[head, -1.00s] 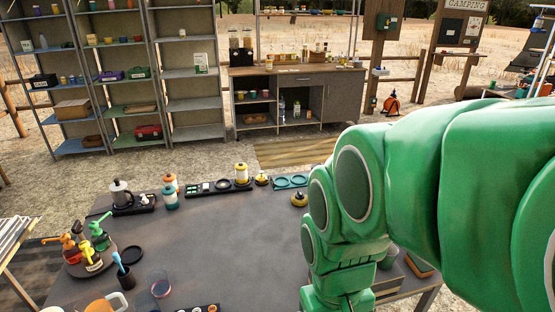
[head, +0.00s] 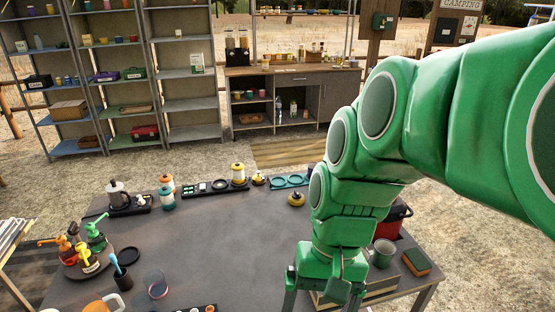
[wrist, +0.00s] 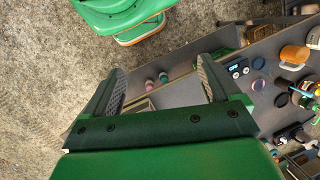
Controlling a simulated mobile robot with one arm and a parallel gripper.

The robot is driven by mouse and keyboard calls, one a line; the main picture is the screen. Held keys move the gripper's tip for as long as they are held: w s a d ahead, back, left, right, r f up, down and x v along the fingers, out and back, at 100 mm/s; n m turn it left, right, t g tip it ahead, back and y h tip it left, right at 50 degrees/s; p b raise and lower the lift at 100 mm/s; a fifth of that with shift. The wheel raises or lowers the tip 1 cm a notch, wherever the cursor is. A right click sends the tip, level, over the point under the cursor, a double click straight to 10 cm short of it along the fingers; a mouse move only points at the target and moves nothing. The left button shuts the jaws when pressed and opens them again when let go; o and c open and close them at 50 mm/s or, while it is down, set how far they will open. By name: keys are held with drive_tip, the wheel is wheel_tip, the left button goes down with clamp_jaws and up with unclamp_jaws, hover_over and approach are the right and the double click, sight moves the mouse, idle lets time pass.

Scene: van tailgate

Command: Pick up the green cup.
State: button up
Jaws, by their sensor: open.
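A dull green cup (head: 383,254) stands upright near the right end of the grey table (head: 215,255) in the head view. My gripper (head: 322,300) is to the left of this cup and apart from it, pointing down, its tips near the bottom edge of the picture. In the wrist view, my gripper (wrist: 158,88) is open with nothing held between its fingers. A pink and a teal small item (wrist: 156,80) show beyond the gap between the fingers. I cannot make out the green cup in the wrist view.
A red box (head: 392,222) is behind the cup, partly hidden by my arm. A green and orange sponge-like block (head: 416,262) lies right of the cup. Pump bottles on a round tray (head: 72,268) stand at the left. The table's middle is mostly clear.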

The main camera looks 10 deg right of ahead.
drive_tip(key=w+d+m+t+y, duration=0.5)
drive_tip(key=w+d+m+y, duration=0.4)
drive_tip(key=w+m, duration=0.4)
drive_tip(key=d+m+t+h, duration=0.1)
drive_tip(key=d+m+t, duration=1.15)
drive_tip(key=d, duration=1.25)
approach(390, 252)
wheel_tip(390, 252, up, 3)
drive_tip(key=a, duration=0.3)
drive_tip(key=shift+m+h, duration=0.25)
drive_tip(key=shift+h, duration=0.05)
drive_tip(key=shift+f+x, duration=0.15)
drive_tip(key=shift+x, duration=1.85)
drive_tip(key=shift+f+x, duration=0.15)
drive_tip(key=shift+x, duration=1.8)
drive_tip(key=c, duration=1.2)
drive_tip(key=shift+o, duration=0.2)
drive_tip(key=shift+r, duration=0.1)
